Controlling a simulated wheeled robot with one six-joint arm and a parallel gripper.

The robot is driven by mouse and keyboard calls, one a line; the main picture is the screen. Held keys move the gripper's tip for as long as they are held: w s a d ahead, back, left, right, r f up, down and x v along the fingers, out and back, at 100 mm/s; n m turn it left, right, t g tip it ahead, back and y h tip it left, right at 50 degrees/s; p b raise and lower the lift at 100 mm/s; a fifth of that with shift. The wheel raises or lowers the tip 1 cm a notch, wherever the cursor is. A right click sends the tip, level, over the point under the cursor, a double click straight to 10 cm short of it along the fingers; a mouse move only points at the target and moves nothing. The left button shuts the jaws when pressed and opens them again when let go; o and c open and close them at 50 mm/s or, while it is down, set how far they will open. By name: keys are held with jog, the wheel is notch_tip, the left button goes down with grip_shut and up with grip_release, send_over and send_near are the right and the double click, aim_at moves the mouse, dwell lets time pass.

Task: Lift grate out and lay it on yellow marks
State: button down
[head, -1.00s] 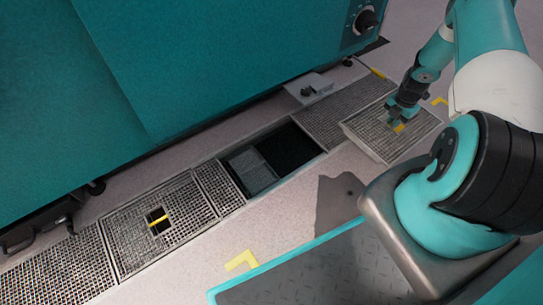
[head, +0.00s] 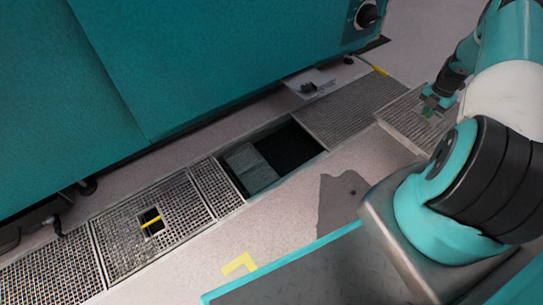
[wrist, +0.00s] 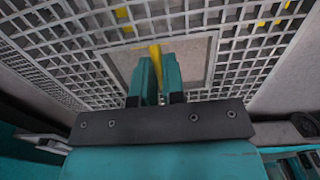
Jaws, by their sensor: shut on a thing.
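My gripper (head: 430,104) is shut on the yellow bar (wrist: 155,50) in the square opening of a grey mesh grate (head: 400,114). The grate hangs to the right of the floor channel, and my arm hides its right part. In the wrist view the grate (wrist: 60,50) fills the upper picture, and yellow patches (wrist: 123,14) show through its mesh. Its height above the floor is hard to tell. A yellow corner mark (head: 239,262) lies on the floor at lower centre. An open pit (head: 295,148) with dark and grey parts inside lies in the channel.
Another grate (head: 120,235) with a yellow bar in its opening covers the channel at left. A mesh cover (head: 350,105) lies right of the pit. A teal cabinet (head: 200,60) stands along the channel's far side. Pale floor (head: 290,215) in front is largely clear.

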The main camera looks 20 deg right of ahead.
jog(key=d+b, duration=0.1)
jog(key=s+d+b, duration=0.1)
jog(key=d, duration=0.1)
jog(key=shift+d, duration=0.3)
jog(key=shift+s+d+r+b, duration=0.15)
jog(key=shift+d+r+b, duration=0.1)
jog(key=shift+d+b, duration=0.35)
jog(key=shift+d, duration=0.1)
